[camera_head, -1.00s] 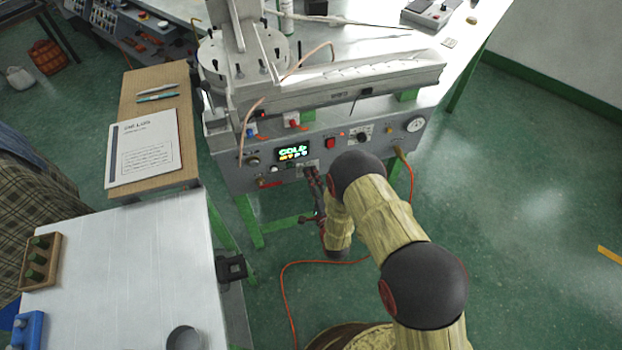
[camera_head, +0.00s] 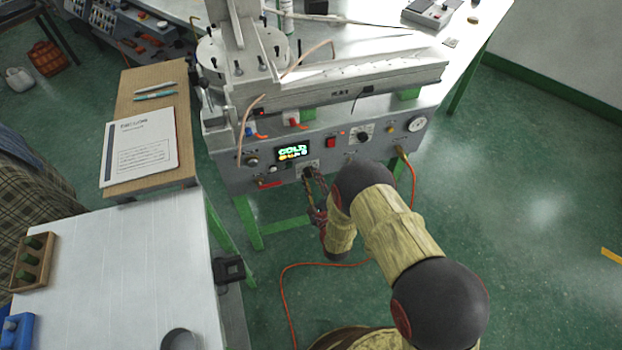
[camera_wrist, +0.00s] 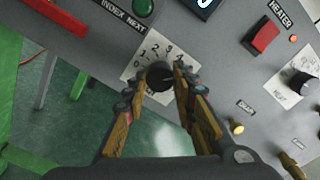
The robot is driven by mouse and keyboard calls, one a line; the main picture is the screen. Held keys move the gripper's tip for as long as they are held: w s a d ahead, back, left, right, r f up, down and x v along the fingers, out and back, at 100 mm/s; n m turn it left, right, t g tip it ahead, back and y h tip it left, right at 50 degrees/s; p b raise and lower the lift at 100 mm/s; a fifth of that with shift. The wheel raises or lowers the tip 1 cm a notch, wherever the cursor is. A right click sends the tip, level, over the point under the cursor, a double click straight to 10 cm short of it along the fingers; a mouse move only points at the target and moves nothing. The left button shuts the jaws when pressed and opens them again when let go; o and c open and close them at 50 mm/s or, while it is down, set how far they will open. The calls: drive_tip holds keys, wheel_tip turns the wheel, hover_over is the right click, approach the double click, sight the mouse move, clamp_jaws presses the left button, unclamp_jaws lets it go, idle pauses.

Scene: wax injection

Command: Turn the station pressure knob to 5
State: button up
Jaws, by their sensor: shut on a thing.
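The station pressure knob (camera_wrist: 159,75) is a round black knob on a white dial plate (camera_wrist: 135,69) in the wrist view. In the head view my gripper (camera_head: 312,186) reaches the front panel just below the lit display (camera_head: 293,152), and the knob is mostly hidden there.
A green button (camera_wrist: 142,7) and a red heater switch (camera_wrist: 265,36) lie above the knob. Another black knob (camera_wrist: 304,83) and a brass fitting (camera_wrist: 237,127) are to the right. A pressure gauge (camera_head: 417,124) is at the panel's right end. An orange hose (camera_head: 412,180) hangs below.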

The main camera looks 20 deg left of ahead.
drive_tip(key=shift+f+m, duration=0.1)
drive_tip(key=shift+m, duration=0.3)
drive_tip(key=o, duration=1.2)
drive_tip(key=shift+c, duration=0.2)
drive_tip(key=v, duration=1.2)
